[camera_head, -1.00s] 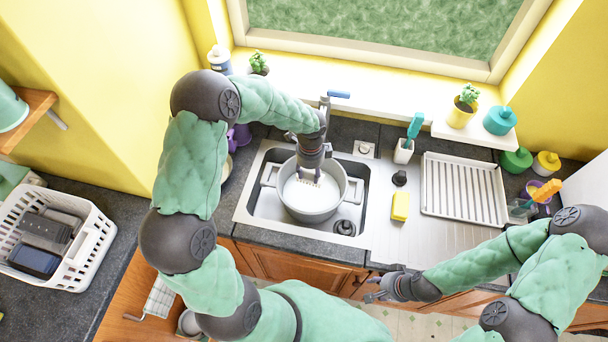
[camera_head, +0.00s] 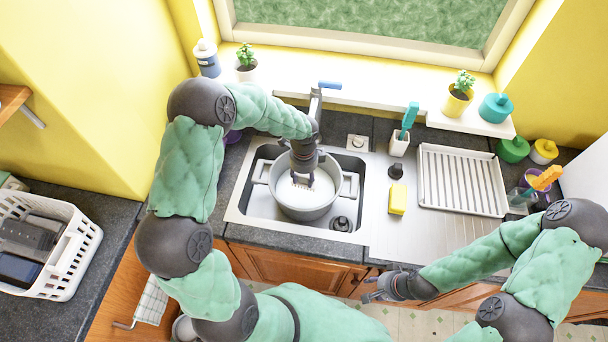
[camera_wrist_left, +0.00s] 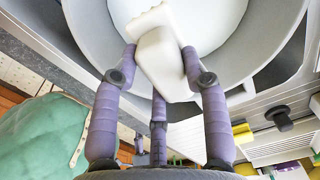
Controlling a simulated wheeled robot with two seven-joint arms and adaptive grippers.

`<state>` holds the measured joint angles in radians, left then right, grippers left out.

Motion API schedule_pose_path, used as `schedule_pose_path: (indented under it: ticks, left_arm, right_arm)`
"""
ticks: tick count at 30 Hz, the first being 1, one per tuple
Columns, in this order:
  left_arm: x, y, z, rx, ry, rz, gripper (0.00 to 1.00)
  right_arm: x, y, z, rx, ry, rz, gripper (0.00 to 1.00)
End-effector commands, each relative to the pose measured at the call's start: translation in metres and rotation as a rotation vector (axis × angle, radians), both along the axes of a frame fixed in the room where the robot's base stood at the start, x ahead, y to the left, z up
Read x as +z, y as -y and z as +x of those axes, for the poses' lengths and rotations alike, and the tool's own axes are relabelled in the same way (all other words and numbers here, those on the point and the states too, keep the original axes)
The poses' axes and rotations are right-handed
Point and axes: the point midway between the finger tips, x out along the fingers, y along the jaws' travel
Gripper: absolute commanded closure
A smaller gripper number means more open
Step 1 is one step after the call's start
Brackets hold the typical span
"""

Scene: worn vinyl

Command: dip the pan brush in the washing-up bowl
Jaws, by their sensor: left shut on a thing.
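The pan brush (camera_wrist_left: 160,58) is a pale, blocky thing between the fingers of my left gripper (camera_wrist_left: 160,75) in the left wrist view. In the head view my left gripper (camera_head: 303,172) points down over the washing-up bowl, with the brush's light bristles (camera_head: 302,183) below it. The washing-up bowl (camera_head: 343,190) is round and grey, with two side handles and a pale inside, and sits in the sink. The brush is within the bowl's outline; I cannot tell whether it touches the contents. My right gripper (camera_head: 374,288) is empty, fingers apart, in front of the counter.
The tap (camera_head: 316,105) stands behind the bowl. A yellow sponge (camera_head: 397,199) and a dark stopper (camera_head: 396,171) lie right of the sink (camera_head: 262,205). A white holder (camera_head: 399,143) with a teal brush and a ribbed drainer (camera_head: 461,180) stand further right. A white basket (camera_head: 72,255) is at left.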

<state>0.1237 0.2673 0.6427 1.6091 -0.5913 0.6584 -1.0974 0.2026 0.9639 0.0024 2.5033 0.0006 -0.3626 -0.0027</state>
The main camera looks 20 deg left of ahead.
Motion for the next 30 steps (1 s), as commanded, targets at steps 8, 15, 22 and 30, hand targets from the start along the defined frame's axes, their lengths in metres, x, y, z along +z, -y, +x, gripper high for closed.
schedule_pose_path:
  ticks: [8, 15, 22, 30]
  left_arm:
    - [-0.027, 0.0, -0.001, 0.001, -0.002, 0.0, 0.95]
    - [-0.048, 0.0, -0.001, 0.0, -0.002, 0.0, 0.95]
    - [-0.067, 0.0, 0.0, -0.001, -0.001, 0.0, 0.95]
    - [-0.09, 0.0, -0.001, -0.001, -0.002, 0.0, 0.95]
  right_arm:
    - [-0.02, 0.0, 0.0, 0.0, 0.0, 0.0, 0.6]
    - [-0.034, 0.0, 0.0, 0.0, 0.0, 0.0, 0.6]
    - [-0.048, 0.0, 0.0, 0.0, 0.0, 0.0, 0.6]
    - [-0.065, 0.0, 0.0, 0.0, 0.0, 0.0, 0.6]
